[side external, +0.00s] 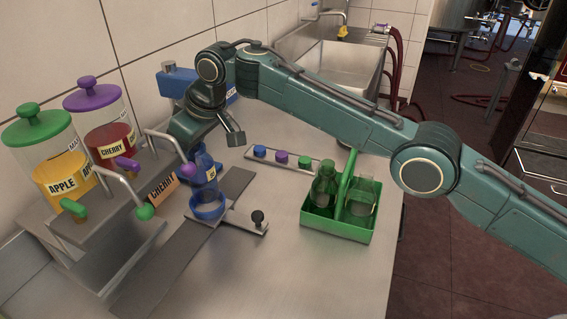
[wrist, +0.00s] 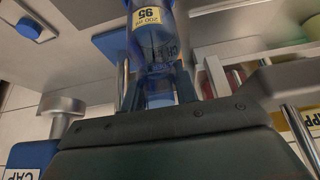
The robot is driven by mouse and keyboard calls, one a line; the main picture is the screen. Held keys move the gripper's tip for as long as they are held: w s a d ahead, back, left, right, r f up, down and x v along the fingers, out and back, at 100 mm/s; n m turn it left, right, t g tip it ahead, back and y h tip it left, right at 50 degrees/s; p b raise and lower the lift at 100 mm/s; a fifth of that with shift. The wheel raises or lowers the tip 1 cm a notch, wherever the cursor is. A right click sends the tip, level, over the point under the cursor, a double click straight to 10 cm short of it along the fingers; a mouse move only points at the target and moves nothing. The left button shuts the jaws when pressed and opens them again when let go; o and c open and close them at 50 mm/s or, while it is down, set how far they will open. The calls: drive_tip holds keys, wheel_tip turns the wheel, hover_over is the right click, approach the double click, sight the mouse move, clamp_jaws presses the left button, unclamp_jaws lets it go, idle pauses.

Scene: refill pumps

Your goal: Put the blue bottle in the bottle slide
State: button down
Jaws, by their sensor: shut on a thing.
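The blue bottle (side external: 205,174) is translucent, with a yellow label, and stands roughly upright below my gripper (side external: 207,143) in the side view. In the wrist view the bottle (wrist: 155,40) extends away from my gripper (wrist: 158,92), whose two fingers are shut around its neck end. My gripper partly hides the bottle's top.
Apple (side external: 62,178) and cherry (side external: 110,143) dispensers with taps stand left of the slide. A green carrier (side external: 337,228) with bottles stands right. A strip of coloured caps (side external: 280,159) and a blue capping machine (side external: 222,92) are behind. The counter front is clear.

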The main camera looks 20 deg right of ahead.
drive_tip(key=shift+a+f, duration=0.1)
drive_tip(key=shift+f, duration=0.3)
idle(0.6)
drive_tip(key=shift+f, duration=1.6)
idle(1.2)
drive_tip(key=c, duration=1)
unclamp_jaws()
